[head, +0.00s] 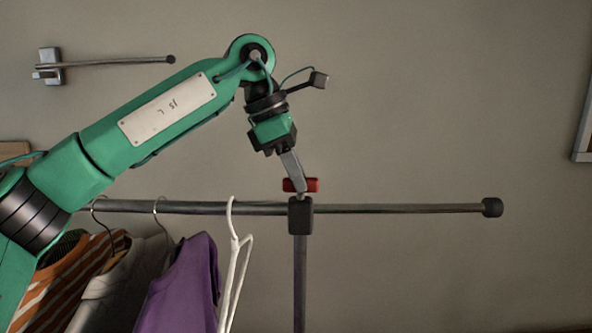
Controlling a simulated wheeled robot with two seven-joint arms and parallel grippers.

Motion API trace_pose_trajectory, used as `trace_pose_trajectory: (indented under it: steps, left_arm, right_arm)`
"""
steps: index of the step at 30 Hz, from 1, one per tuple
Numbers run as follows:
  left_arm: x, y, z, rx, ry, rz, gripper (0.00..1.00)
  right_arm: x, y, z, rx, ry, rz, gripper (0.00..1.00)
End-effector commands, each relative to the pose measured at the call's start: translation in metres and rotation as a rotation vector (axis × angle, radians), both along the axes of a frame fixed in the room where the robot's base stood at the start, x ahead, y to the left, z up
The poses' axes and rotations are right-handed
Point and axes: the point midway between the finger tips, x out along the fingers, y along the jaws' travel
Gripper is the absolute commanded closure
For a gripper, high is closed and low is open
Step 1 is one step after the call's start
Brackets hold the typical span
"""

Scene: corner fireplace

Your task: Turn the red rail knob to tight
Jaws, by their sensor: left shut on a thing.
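The red rail knob (312,185) sits on top of the black joint block (300,215) where the upright post meets the clothes rail (400,209). My left gripper (297,186) points down from above and is shut on the knob, its grey fingers covering the knob's middle. The knob's red ends show on both sides of the fingers. Whether the knob is tight cannot be told from this view. My right gripper is not in view.
Striped, grey and purple garments (182,285) hang at the left of the rail, beside an empty white hanger (236,265). A wall-mounted rod (115,61) is at upper left. The rail's right half is bare, ending in a black cap (492,207).

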Motion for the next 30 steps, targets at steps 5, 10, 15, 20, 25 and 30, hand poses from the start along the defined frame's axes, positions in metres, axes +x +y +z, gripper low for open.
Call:
trace_pose_trajectory:
  steps: [5,10,15,20,25,30]
  left_arm:
    - [0.000,-0.001,-0.001,0.002,0.000,-0.007,1.00]
    - [-0.001,-0.001,-0.001,0.002,0.001,-0.006,1.00]
    - [-0.001,-0.001,-0.001,0.002,0.001,-0.006,0.64]
    - [0.000,0.000,-0.001,0.001,0.000,-0.004,0.64]
    - [0.000,0.001,0.002,0.001,0.000,-0.003,0.64]
    - [0.000,0.009,0.022,-0.001,-0.002,-0.001,0.64]
  right_arm:
    - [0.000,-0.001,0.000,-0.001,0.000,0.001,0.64]
    - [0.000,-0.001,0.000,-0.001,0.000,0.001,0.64]
    - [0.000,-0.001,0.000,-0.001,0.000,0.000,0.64]
    - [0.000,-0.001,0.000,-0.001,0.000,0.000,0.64]
    - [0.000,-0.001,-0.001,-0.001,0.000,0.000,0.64]
    - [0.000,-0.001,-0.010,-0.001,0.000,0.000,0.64]
